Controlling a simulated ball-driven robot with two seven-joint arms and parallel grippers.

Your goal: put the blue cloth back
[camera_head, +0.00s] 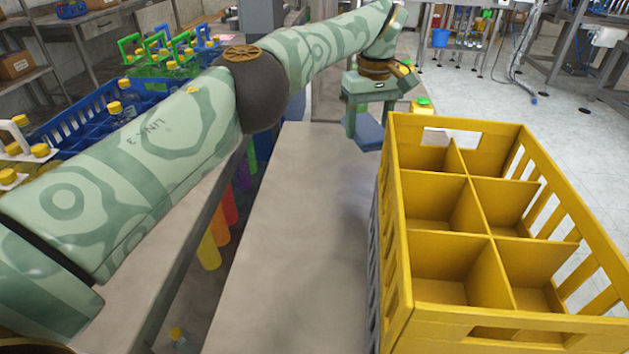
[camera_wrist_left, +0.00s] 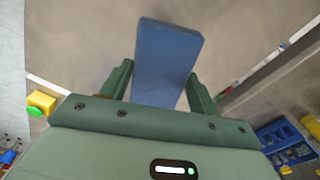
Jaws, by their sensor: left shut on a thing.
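The blue cloth (camera_head: 370,134) shows as a flat folded block below my left gripper (camera_head: 369,122), over the far end of the grey table. In the left wrist view the cloth (camera_wrist_left: 167,55) stands out from between the two green fingers of my left gripper (camera_wrist_left: 160,85), which is shut on it. Whether the cloth touches the table top is hard to tell. The gripper hides its near end in the wrist view. My right gripper is in neither view.
A yellow crate (camera_head: 440,240) with several empty compartments stands at the right of the table (camera_head: 290,240), whose middle is bare. A small yellow and green thing (camera_head: 422,106) is behind the crate. A blue crate (camera_head: 75,128) with yellow-capped bottles stands left, partly behind my left arm.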

